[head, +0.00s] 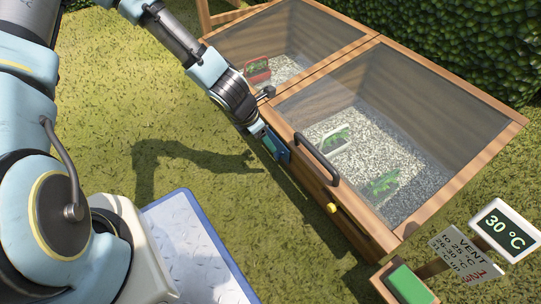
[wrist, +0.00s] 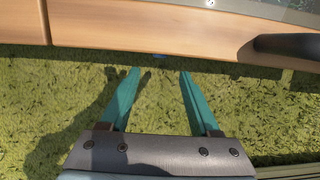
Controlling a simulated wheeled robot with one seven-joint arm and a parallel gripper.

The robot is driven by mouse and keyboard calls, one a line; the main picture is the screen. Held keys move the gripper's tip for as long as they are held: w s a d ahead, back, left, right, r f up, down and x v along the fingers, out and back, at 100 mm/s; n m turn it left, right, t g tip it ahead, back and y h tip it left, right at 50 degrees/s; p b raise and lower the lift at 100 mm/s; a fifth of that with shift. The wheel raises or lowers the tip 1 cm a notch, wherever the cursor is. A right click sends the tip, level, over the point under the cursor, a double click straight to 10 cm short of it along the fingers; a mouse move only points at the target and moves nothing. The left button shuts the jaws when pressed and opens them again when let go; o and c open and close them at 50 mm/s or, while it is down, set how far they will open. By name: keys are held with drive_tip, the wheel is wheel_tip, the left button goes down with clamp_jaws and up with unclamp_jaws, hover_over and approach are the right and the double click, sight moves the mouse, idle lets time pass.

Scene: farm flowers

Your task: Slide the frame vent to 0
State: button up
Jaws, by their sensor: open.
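The wooden cold frame (head: 347,205) has a yellow knob (head: 332,208) low on its front wall, at the left end of a dark slot-like strip. I cannot read any scale beside it. My gripper (head: 273,146) is by the front wall, left of the knob and apart from it. In the wrist view my gripper (wrist: 160,72) has two teal fingers spread apart with only grass between them. The wooden front wall (wrist: 150,28) is just ahead of the tips. A small blue spot (wrist: 160,55) shows under its lower edge. The knob is not visible in the wrist view.
A dark bar handle (head: 316,158) juts from the glazed lid, right of my gripper. A vent sign (head: 464,252) and a display (head: 505,230) reading 30 °C stand at the right, near a green pad (head: 409,286). Open grass lies before the frame.

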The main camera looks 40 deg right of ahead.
sight(276, 155)
drive_tip(key=b+x, duration=0.4)
drive_tip(key=x, duration=0.5)
drive_tip(key=shift+f+b, duration=0.35)
drive_tip(key=shift+b, duration=0.05)
clamp_jaws()
idle(0.9)
